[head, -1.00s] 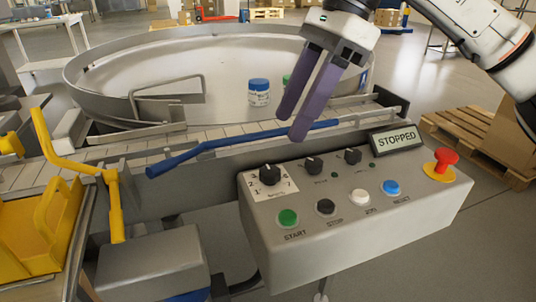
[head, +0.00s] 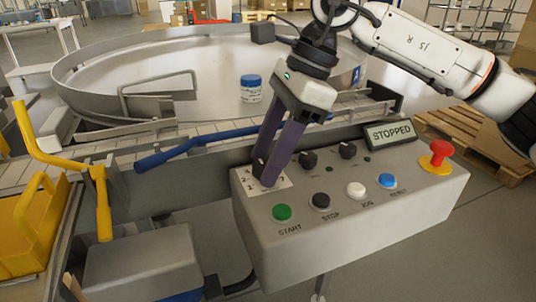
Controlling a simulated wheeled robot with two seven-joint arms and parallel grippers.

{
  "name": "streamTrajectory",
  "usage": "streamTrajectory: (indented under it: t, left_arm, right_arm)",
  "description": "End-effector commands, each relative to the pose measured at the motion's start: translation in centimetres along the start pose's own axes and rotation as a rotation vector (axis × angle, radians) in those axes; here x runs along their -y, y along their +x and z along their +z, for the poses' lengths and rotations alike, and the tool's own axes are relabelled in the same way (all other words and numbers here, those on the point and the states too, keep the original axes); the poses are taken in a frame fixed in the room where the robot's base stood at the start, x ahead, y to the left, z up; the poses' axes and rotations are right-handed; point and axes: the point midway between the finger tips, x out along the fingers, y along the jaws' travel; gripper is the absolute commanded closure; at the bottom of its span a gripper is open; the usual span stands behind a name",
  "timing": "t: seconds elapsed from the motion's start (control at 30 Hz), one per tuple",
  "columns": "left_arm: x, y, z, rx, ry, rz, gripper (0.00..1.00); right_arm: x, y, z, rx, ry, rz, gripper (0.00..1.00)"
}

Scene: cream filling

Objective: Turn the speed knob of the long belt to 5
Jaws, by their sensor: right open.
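The speed knob (head: 259,167) is a black knob on a white numbered dial (head: 281,183) at the box's upper left. My right gripper (head: 262,178) points down at this dial, with its purple fingers on either side of or just beside the knob. They cover most of the dial, so the knob's pointer and contact with the fingers cannot be made out. The fingers are open. The long belt (head: 205,128) runs behind the box. My left gripper is not in view.
Below are green (head: 282,212), black, white and blue buttons, with a red emergency stop (head: 439,153) at right. A blue guide rail (head: 196,147) and a round table with a blue-lidded jar (head: 251,88) lie behind.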

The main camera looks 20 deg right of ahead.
Motion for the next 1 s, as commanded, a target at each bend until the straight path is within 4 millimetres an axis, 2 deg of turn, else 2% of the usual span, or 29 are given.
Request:
streamTrajectory:
  t: [0.07,0.1,0.33,0.67,1.0]
  left_arm:
    - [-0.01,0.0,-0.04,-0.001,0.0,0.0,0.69]
    - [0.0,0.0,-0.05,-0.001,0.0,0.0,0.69]
    - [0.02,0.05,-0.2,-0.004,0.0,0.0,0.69]
    - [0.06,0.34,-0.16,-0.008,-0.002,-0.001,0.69]
    - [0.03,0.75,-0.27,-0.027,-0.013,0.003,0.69]
  right_arm:
    - [-0.01,0.0,0.02,0.0,0.0,0.0,0.53]
    - [-0.01,0.0,0.02,0.0,0.0,0.0,0.56]
    - [-0.01,-0.02,0.02,0.0,-0.001,0.0,0.93]
    - [-0.07,0.05,0.01,0.0,0.046,-0.021,0.93]
    - [-0.27,0.16,0.0,0.002,0.261,-0.11,0.93]
